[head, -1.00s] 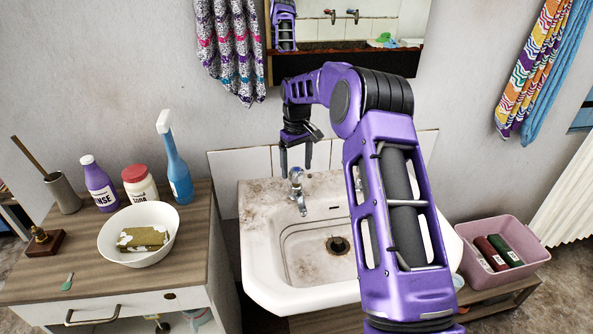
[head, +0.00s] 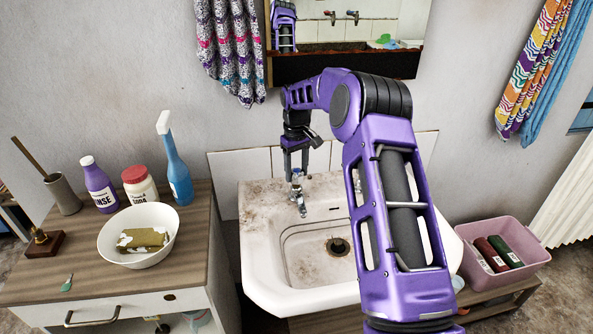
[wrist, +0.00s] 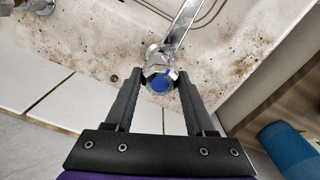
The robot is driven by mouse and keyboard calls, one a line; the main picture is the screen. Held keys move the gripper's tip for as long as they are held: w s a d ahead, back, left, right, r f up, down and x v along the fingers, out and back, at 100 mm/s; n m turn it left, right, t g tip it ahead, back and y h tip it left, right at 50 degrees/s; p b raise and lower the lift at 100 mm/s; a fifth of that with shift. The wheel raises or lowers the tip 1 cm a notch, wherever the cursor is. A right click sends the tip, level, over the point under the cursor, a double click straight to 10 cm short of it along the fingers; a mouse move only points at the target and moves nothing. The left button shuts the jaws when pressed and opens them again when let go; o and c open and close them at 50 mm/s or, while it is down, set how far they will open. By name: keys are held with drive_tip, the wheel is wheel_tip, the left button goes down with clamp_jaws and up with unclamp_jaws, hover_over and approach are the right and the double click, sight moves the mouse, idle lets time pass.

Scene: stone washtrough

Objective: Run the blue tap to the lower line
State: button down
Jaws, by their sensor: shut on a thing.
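The blue tap is a chrome tap (head: 298,192) at the back left of the washbasin, its spout pointing forward. Its blue-capped handle (wrist: 159,82) sits between the fingertips of my gripper (wrist: 157,88) in the wrist view. In the head view my gripper (head: 297,170) points down from above and is shut on this handle. I see no water coming from the spout. The white, stained basin (head: 262,252) looks empty, with a dark drain (head: 338,245).
On the left cabinet (head: 60,255) stand a purple bottle (head: 99,186), a red-lidded jar (head: 140,184), a blue spray bottle (head: 179,170) and a white bowl (head: 115,245). A pink crate (head: 475,240) stands right. A second chrome fitting (wrist: 38,5) is cut off in the wrist view.

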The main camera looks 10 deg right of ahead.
drive_tip(key=shift+n, duration=0.3)
drive_tip(key=shift+r+n+p, duration=0.1)
drive_tip(key=shift+n+p, duration=0.6)
drive_tip(key=shift+n, duration=0.2)
drive_tip(key=shift+n+p, duration=0.5)
drive_tip(key=shift+n, duration=1.3)
drive_tip(key=shift+c, duration=1.2)
unclamp_jaws()
wheel_tip(320, 180, up, 17)
drive_tip(key=shift+r, duration=0.15)
